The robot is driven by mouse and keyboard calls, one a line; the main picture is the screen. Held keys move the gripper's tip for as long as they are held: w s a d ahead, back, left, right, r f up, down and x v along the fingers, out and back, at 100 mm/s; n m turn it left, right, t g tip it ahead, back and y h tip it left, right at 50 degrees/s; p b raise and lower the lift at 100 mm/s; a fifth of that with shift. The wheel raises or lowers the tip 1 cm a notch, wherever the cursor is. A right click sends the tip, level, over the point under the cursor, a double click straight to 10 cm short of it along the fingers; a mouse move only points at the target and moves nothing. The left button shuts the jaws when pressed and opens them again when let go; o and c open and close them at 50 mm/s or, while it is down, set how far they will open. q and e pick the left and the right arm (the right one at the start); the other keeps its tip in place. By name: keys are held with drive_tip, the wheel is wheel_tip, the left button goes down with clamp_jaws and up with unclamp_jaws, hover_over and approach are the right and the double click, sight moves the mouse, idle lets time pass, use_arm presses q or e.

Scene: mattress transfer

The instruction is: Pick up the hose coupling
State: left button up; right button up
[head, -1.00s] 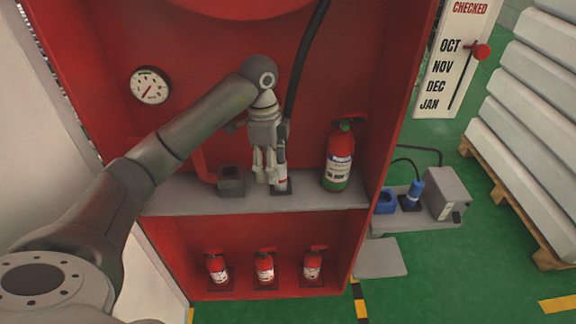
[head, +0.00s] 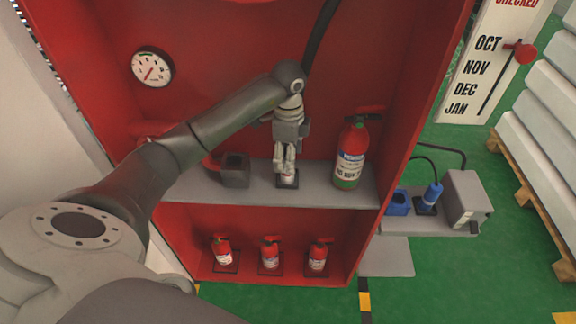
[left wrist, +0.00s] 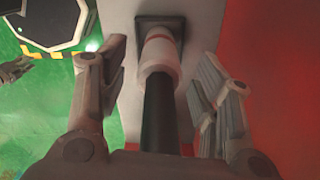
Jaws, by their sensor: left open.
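The hose coupling (left wrist: 160,55) is a pale cylinder with a red ring on the end of a black hose (left wrist: 160,110). It stands upright on a dark square base on the grey shelf (head: 330,197) of the red cabinet. In the head view the coupling (head: 288,180) shows just below my left gripper (head: 284,160), which mostly covers it. In the left wrist view my left gripper (left wrist: 160,78) is open, one finger on each side of the coupling and hose, with gaps visible. A grey part at the wrist view's left edge may be my right gripper (left wrist: 14,70).
A fire extinguisher (head: 351,155) stands right of the coupling, and a dark grey block (head: 235,170) stands left of it. Small extinguishers (head: 270,254) are on the lower level. A gauge (head: 152,67) is on the back wall. The cabinet's right side wall (head: 425,110) bounds the space.

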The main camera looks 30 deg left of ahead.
use_arm(q)
wheel_tip(320, 180, down, 2)
drive_tip(key=shift+s+f, duration=0.15)
drive_tip(key=shift+f, duration=0.1)
drive_tip(key=shift+f+p, duration=0.3)
drive_tip(key=shift+f, duration=0.2)
drive_tip(key=c, duration=0.4)
drive_tip(key=shift+a, duration=0.1)
drive_tip(key=c, duration=0.7)
clamp_jaws()
use_arm(e)
drive_tip(key=shift+w+r, duration=0.5)
drive_tip(key=shift+r, duration=0.1)
use_arm(q)
drive_tip(key=shift+r, duration=0.1)
